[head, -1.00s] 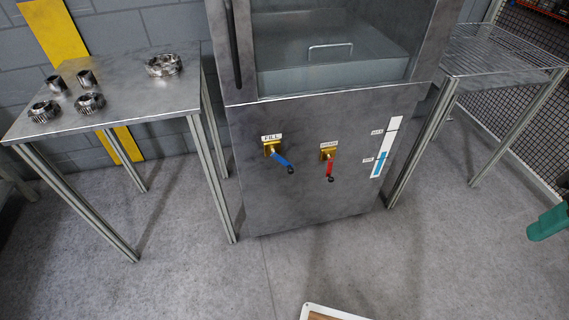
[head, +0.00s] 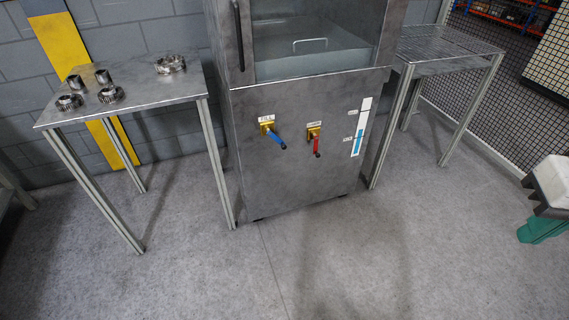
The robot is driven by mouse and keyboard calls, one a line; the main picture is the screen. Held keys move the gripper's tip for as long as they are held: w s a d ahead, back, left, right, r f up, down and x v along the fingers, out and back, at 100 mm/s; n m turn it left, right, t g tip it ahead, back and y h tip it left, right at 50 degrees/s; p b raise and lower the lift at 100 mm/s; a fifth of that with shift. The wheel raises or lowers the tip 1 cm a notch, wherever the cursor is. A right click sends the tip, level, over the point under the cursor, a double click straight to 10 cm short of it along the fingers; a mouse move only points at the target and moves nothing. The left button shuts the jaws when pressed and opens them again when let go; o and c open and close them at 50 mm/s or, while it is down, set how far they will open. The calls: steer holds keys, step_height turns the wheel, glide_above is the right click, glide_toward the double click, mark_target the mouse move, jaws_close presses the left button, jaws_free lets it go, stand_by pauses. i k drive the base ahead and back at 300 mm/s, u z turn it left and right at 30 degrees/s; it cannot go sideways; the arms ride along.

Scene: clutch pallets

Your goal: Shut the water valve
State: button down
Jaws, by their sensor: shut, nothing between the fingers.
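A valve labelled FILL (head: 266,127) is on the front panel of a grey metal washer cabinet (head: 290,185). It has a brass-coloured body, and its blue lever (head: 276,137) slants down to the right. To its right a second valve (head: 313,132) has a red lever (head: 316,147) that hangs nearly straight down; its label is too small to read. Right of both valves is an upright white level gauge (head: 362,122) with a blue column (head: 358,144) in its lower part.
A steel table (head: 150,93) with several metal rings and gears stands left of the cabinet. A wire-topped rack (head: 445,48) stands to the right. The floor in front is clear.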

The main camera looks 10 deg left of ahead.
mark_target(269, 133)
steer(key=z, duration=0.3)
steer(key=k, duration=0.25)
steer(key=u, duration=1.35)
steer(key=i, duration=1.35)
steer(key=z, duration=0.7)
steer(key=i, duration=0.55)
steer(key=z, duration=0.5)
